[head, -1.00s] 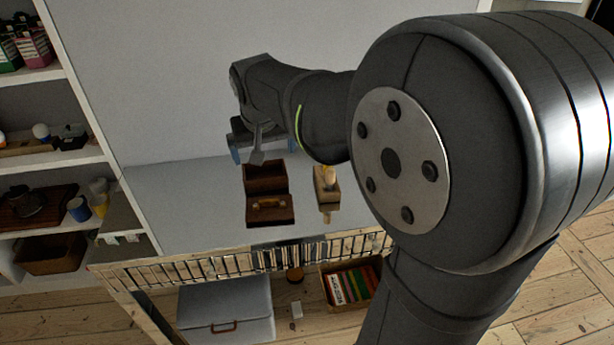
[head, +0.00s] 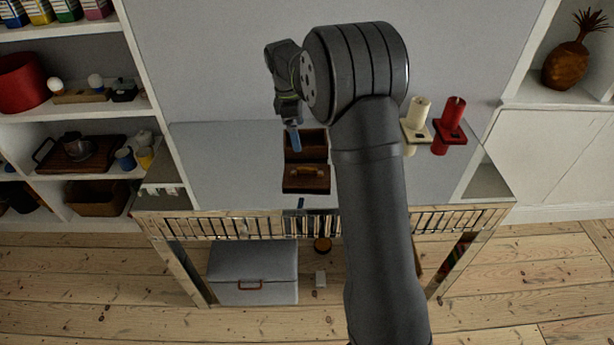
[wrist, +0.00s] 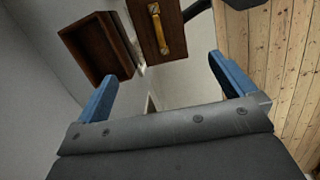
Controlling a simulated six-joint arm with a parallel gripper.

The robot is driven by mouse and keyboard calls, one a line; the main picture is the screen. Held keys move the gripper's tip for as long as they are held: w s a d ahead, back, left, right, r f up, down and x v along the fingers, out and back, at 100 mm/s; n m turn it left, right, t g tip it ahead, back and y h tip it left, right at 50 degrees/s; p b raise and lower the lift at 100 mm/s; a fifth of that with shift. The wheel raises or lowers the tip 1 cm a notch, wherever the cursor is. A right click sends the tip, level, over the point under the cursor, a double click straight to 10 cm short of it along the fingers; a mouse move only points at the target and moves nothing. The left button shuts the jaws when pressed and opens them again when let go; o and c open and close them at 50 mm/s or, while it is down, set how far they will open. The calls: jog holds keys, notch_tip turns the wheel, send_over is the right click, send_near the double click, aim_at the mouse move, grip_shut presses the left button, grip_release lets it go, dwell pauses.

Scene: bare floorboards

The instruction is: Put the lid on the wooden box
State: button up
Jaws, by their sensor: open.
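The wooden box (head: 306,144) is dark brown and open-topped, on the grey surface near the middle of the head view. Its lid (head: 306,186), dark wood with a yellowish handle (head: 305,171), lies on the nearer side of the box. My gripper (head: 294,132) is by the box's left edge in the head view, its blue finger overlapping that edge. In the wrist view my gripper (wrist: 165,90) is open, with nothing between its fingers. There the box (wrist: 95,48) and the lid (wrist: 145,34) with its handle (wrist: 159,28) lie beyond the fingertips.
A cream candle (head: 419,108) and a red candle (head: 454,108) stand on holders to the right, past my arm. Shelves with several objects flank the grey surface. A grey case (head: 253,272) sits below it. The surface left of the box is clear.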

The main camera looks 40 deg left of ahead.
aim_at(307, 168)
jog(key=f, duration=0.5)
jog(key=w+d+f, duration=0.1)
jog(key=f, duration=0.4)
jog(key=d+f, duration=0.1)
jog(key=f, duration=0.4)
jog(key=shift+w+f, duration=0.35)
jog(key=shift+w, duration=0.05)
jog(key=c, duration=0.8)
